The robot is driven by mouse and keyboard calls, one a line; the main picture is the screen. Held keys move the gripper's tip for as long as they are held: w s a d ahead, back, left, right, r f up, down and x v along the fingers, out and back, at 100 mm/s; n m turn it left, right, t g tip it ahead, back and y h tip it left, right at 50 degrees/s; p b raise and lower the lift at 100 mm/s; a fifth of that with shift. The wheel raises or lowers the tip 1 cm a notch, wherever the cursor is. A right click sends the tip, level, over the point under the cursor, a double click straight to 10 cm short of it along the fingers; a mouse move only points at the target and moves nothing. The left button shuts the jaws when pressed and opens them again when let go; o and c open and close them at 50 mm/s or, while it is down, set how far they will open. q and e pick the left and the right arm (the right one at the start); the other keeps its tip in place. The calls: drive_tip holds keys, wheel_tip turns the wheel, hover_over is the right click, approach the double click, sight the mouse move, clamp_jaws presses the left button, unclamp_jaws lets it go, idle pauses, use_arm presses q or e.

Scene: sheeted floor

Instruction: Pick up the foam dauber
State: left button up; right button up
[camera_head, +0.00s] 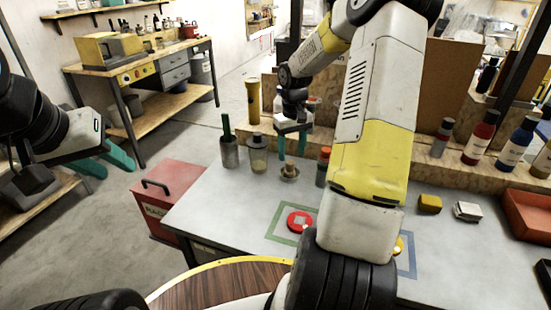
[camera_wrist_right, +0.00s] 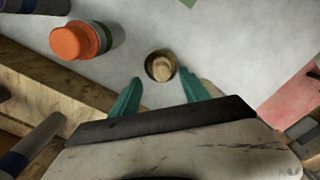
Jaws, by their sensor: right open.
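What looks like the foam dauber, a small piece with a rounded beige top and a brass-coloured round rim, stands on the grey table (camera_head: 240,200), below my right gripper (camera_head: 291,152). In the right wrist view the dauber (camera_wrist_right: 161,66) lies just beyond and between the teal fingertips of my right gripper (camera_wrist_right: 159,80). These fingers are open, with nothing between them. Whether they touch the dauber cannot be told. My left gripper (camera_head: 106,161) is at the far left, away from the table, its teal fingers apart and empty.
An orange-capped bottle (camera_wrist_right: 80,41) stands close beside the dauber. A clear jar (camera_head: 258,158) and a grey cup (camera_head: 229,152) stand to its left. My right arm hides part of the table.

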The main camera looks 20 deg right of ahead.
sight(290, 162)
wheel_tip(290, 162, down, 5)
drive_tip(key=shift+a+f, duration=0.15)
drive_tip(key=shift+f, duration=0.05)
clamp_jaws()
